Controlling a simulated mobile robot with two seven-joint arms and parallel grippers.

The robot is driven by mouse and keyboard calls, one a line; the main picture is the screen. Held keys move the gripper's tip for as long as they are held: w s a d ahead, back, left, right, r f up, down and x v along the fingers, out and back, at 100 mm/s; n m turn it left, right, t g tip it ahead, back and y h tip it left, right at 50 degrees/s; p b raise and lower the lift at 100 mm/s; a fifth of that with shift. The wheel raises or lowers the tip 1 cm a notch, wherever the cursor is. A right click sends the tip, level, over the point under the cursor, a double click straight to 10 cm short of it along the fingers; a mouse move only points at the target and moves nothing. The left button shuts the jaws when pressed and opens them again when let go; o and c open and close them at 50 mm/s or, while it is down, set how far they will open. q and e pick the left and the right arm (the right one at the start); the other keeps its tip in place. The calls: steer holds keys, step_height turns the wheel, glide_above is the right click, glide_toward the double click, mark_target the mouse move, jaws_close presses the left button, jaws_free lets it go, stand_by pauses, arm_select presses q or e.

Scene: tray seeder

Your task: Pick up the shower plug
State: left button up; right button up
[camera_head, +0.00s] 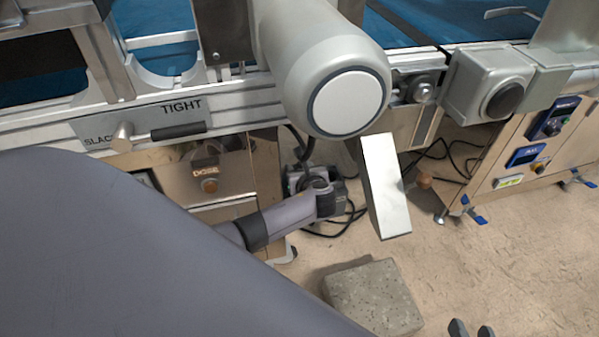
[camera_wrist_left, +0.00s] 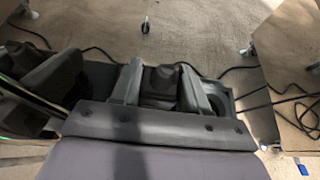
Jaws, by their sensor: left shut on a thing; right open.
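My left gripper (camera_wrist_left: 162,96) is shut on a dark grey, blocky thing (camera_wrist_left: 160,80), which sits between its two fingers in the left wrist view. I take this to be the shower plug, but its shape is mostly hidden. It is over or in a dark bluish-grey housing (camera_wrist_left: 228,104); I cannot tell whether it is clear of it. In the head view my left arm reaches low beneath the machine, and its fingers are hard to make out.
Black cables (camera_head: 345,222) lie on the floor around the housing. A grey stone block (camera_head: 372,297) stands in front. The machine frame with a SLACK/TIGHT plate (camera_head: 150,118) and a DOSE panel (camera_head: 207,172) is close by. A control cabinet (camera_head: 530,150) stands right. Floor at the lower right is clear.

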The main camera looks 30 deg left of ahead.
arm_select(q)
steer(key=shift+r+p, duration=0.35)
steer(key=shift+r, duration=0.15)
step_height(320, 180, up, 3)
steer(key=shift+r+p, duration=0.1)
steer(key=shift+p, duration=0.95)
steer(key=s+d+p, duration=0.4)
steer(key=s+d, duration=0.7)
steer(key=d, duration=0.2)
glide_toward(299, 163)
steer(key=shift+f, duration=1.6)
steer(key=shift+w+a, duration=0.7)
steer(key=shift+a, duration=0.1)
arm_select(e)
steer(key=shift+s+d+f+g+h, duration=0.1)
steer(key=shift+s+d+h, duration=0.25)
steer(key=shift+d, duration=0.45)
steer(key=shift+s+d+r+g+h, duration=0.1)
steer(key=shift+s+d+h, duration=0.3)
steer(key=shift+d, duration=0.4)
steer(key=shift+s+d+f+g+h, duration=0.1)
steer(key=shift+s+d+h, duration=0.25)
steer(key=shift+d, duration=0.45)
arm_select(q)
steer(key=shift+d, duration=0.1)
arm_select(e)
steer(key=shift+w, duration=0.1)
